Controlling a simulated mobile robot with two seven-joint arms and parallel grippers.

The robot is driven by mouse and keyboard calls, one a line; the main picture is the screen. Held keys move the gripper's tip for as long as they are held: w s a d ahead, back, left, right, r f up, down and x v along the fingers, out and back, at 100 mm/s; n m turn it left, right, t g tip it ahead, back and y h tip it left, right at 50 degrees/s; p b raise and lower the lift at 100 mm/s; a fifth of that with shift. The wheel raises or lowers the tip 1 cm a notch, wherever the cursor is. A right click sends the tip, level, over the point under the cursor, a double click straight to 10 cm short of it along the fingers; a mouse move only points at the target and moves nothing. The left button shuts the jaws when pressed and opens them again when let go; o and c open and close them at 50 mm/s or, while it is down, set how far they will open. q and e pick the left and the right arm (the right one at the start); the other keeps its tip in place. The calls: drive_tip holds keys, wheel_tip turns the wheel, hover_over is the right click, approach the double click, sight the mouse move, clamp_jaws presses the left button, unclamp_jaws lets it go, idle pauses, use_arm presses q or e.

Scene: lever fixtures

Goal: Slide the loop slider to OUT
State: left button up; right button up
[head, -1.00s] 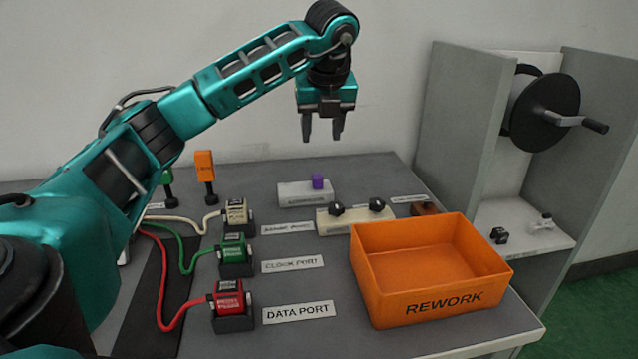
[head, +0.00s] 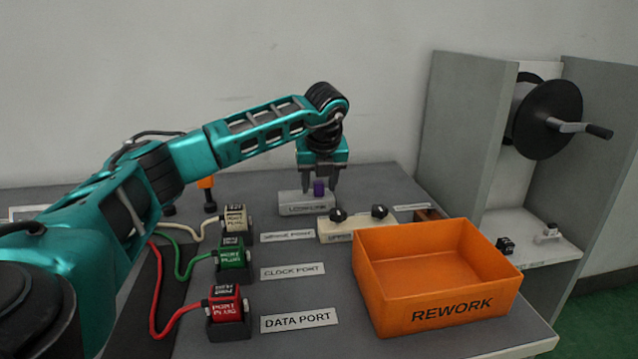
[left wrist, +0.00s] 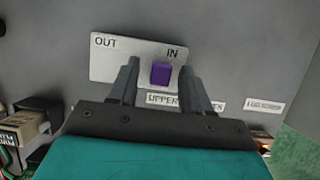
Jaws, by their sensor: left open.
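The loop slider's purple knob (head: 319,187) stands up from a pale grey block (head: 304,205) at the back of the table. In the left wrist view the block's top (left wrist: 110,62) reads OUT at the left and IN at the right, and the knob (left wrist: 161,74) is at the IN end. My left gripper (head: 321,179) points down over the knob with its jaws open. In the left wrist view its fingers (left wrist: 160,68) are on either side of the knob, with a visible gap at least on the left. My right gripper is not in view.
An orange REWORK bin (head: 435,285) stands at the front right. A cream block with two black knobs (head: 345,228) sits just right of the slider. Red, green and cream plugs (head: 229,312) with cables stand at left. A grey stand with a crank reel (head: 547,118) is at right.

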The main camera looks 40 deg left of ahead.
use_arm(q)
drive_tip(key=shift+c, duration=0.3)
drive_tip(key=shift+c, duration=0.7)
drive_tip(key=c, duration=0.7)
drive_tip(key=shift+s+a, duration=0.9)
drive_tip(key=shift+s, duration=0.2)
drive_tip(key=shift+s+a, duration=0.9)
drive_tip(key=shift+s, duration=0.2)
drive_tip(key=o, duration=0.9)
drive_tip(key=shift+s+a, duration=0.1)
